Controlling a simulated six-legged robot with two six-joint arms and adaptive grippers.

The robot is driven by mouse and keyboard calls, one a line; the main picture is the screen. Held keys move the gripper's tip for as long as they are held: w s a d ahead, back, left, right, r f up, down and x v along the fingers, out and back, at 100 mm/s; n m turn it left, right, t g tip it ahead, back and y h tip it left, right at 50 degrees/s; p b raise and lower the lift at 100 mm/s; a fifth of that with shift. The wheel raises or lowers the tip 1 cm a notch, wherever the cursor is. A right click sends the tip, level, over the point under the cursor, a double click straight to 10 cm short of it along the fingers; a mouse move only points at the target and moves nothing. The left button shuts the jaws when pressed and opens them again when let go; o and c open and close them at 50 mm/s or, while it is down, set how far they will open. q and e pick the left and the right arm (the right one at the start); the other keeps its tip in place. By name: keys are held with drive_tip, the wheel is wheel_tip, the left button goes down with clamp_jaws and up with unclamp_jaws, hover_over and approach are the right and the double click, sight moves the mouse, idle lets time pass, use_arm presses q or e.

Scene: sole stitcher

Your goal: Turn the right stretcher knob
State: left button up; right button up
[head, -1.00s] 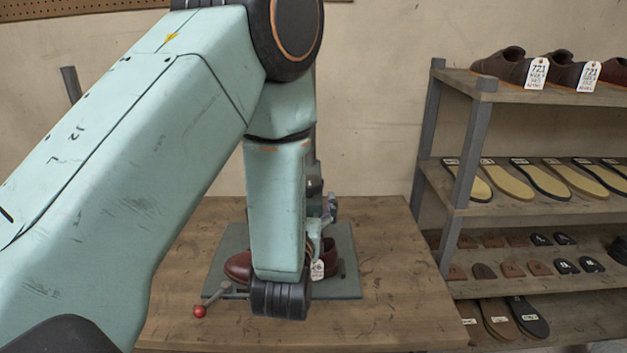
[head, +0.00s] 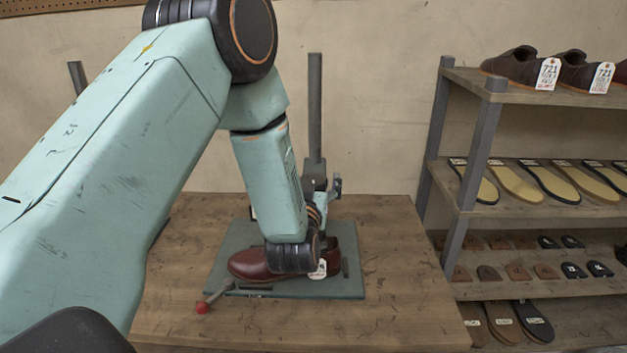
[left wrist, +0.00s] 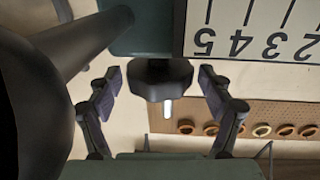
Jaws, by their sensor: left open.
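A dark lobed knob (left wrist: 160,80) with a white mark on its lower side shows in the left wrist view, between the two fingers of my left gripper (left wrist: 158,82). The fingers are spread, with a gap on each side of the knob. In the head view, the left gripper (head: 335,186) shows small above my wrist, beside the machine's upright post (head: 315,110). My wrist hides part of the machine there, and the knob cannot be made out. A brown shoe (head: 255,264) with a white tag sits on the machine's green base (head: 225,252). My right gripper is not in view.
A pale plate with numbers (left wrist: 250,28) lies close by in the left wrist view. A lever with a red ball (head: 202,307) sticks out at the base's front left. A shelf rack (head: 470,190) with shoes and soles stands right. The table's (head: 405,300) right side is clear.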

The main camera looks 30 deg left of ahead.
use_arm(q)
drive_tip(key=shift+s+d+r, duration=0.15)
drive_tip(key=shift+s, duration=0.05)
drive_tip(key=shift+w+a+f, duration=0.2)
drive_tip(key=c, duration=0.4)
drive_tip(key=shift+d, duration=0.15)
drive_tip(key=c, duration=0.8)
drive_tip(key=shift+r, duration=0.1)
